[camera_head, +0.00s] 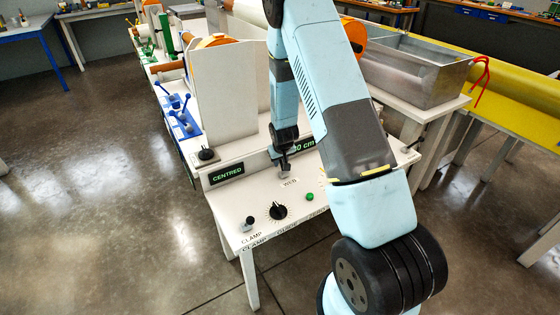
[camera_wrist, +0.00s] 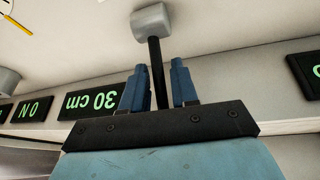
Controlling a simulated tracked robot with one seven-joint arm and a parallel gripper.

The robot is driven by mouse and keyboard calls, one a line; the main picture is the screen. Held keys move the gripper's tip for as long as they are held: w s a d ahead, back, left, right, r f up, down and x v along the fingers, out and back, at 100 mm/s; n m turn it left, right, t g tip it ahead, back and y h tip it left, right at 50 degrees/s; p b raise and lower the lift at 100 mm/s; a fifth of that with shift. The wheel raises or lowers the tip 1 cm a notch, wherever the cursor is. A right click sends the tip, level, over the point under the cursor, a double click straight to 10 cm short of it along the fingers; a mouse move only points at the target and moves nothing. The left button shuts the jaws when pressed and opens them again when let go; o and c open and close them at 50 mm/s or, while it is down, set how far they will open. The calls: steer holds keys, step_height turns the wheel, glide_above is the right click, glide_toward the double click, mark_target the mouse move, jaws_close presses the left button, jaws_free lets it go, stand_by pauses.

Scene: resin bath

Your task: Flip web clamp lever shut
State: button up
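A toggle-like lever with a black stem and a pale grey block-shaped head (camera_wrist: 153,20) stands in the wrist view. It appears in line with the gap of my gripper (camera_wrist: 160,80), whose two blue fingers are apart. The stem shows closer to the left finger; a gap shows on its right. I cannot tell whether a finger touches it. In the head view my gripper (camera_head: 282,155) points down at the white panel, right above the WEB label (camera_head: 289,182); a grey piece (camera_head: 284,171) shows at its tip. The lever's foot is hidden behind my gripper.
The white panel (camera_head: 235,210) also carries a small black-and-grey control (camera_head: 249,223) by the CLAMP label, a black dial (camera_head: 277,210) and a green button (camera_head: 309,197). Green-lettered displays, CENTRED (camera_head: 227,173) and 30 cm (camera_wrist: 92,100), line its back. A metal tank (camera_head: 420,75) stands right.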

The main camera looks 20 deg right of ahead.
jaws_close()
steer(key=shift+a, duration=0.1)
stand_by(0.3)
